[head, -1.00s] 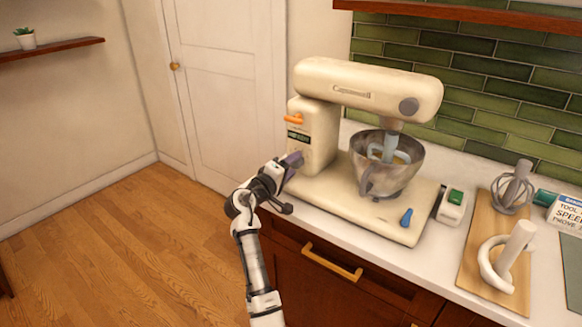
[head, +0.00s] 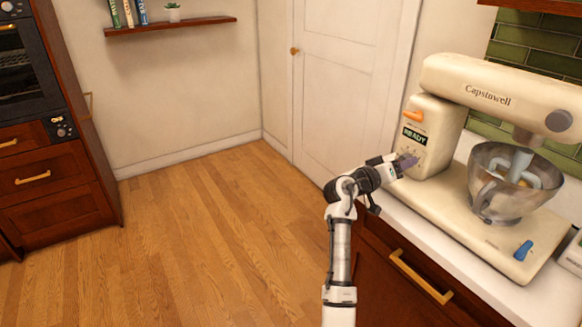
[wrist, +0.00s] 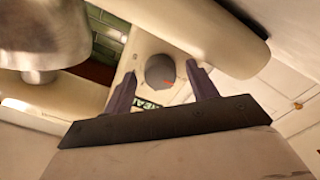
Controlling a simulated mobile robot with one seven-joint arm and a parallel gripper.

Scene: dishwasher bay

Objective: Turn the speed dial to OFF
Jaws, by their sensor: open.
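The cream stand mixer (head: 432,118) stands on the counter, with a lit display (head: 414,136) reading READY on its column. In the wrist view, a round grey dial (wrist: 160,69) with a small orange mark shows between my two fingers, which stand apart on its left and right. I cannot tell whether they touch it. My gripper (head: 408,161) is open at the column's front, below the display. It hides the dial in the head view. The dial's setting labels cannot be read.
An orange lever (head: 413,115) sits above the display. The wooden floor (head: 200,235) to the left is clear.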

